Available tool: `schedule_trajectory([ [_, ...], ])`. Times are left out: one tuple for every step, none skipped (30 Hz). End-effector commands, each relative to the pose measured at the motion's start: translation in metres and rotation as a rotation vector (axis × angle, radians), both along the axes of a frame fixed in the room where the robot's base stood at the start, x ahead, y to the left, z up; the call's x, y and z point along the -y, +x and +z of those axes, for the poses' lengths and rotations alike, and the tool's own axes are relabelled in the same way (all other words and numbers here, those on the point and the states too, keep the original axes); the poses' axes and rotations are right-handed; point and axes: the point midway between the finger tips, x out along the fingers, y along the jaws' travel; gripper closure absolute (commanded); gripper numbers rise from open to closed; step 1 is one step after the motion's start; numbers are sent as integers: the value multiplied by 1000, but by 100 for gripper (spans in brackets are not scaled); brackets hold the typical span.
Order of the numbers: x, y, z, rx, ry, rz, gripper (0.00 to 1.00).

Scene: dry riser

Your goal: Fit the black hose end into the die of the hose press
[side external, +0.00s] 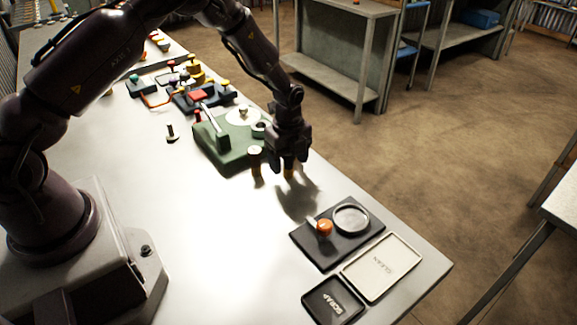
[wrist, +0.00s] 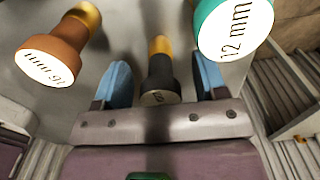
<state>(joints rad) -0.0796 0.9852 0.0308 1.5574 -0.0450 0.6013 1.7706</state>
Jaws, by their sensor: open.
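The black hose end (wrist: 158,78) has a dark head facing the wrist camera and a yellow lower part. It is between the blue fingers of my gripper (wrist: 160,85), with a gap on each side. In the side external view my gripper (side external: 288,158) is low over the table, open, at the right of the green hose press (side external: 223,152). Only a yellow bit (side external: 288,173) shows beneath it. A pale ring (side external: 260,129) on the press's right side may be the die; I cannot tell. The mark on the black head is too small to read.
A brown 16 mm hose end (wrist: 62,50) stands close on the left, also seen in the side view (side external: 255,158). A teal 12 mm one (wrist: 233,25) is close on the right.

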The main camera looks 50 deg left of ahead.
Motion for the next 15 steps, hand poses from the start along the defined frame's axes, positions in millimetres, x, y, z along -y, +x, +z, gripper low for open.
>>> schedule_trajectory([
  [0, 0, -3, 1, 1, 0, 34],
  [0, 0, -4, 2, 1, 0, 34],
  [0, 1, -4, 2, 1, 0, 34],
  [0, 1, -4, 3, 1, 0, 34],
  [0, 1, -4, 3, 0, 0, 34],
  [0, 1, -4, 3, 0, 0, 34],
  [0, 1, -4, 3, 0, 0, 34],
  [0, 1, -4, 3, 0, 0, 34],
  [0, 1, -4, 2, 0, 0, 41],
  [0, 1, -4, 2, 0, 0, 48],
  [0, 1, -4, 2, 0, 0, 55],
  [0, 1, -4, 2, 0, 1, 64],
  [0, 1, -4, 2, 0, 0, 71],
  [0, 1, -4, 2, 0, 1, 78],
  [0, 0, -4, 2, 0, 1, 87],
])
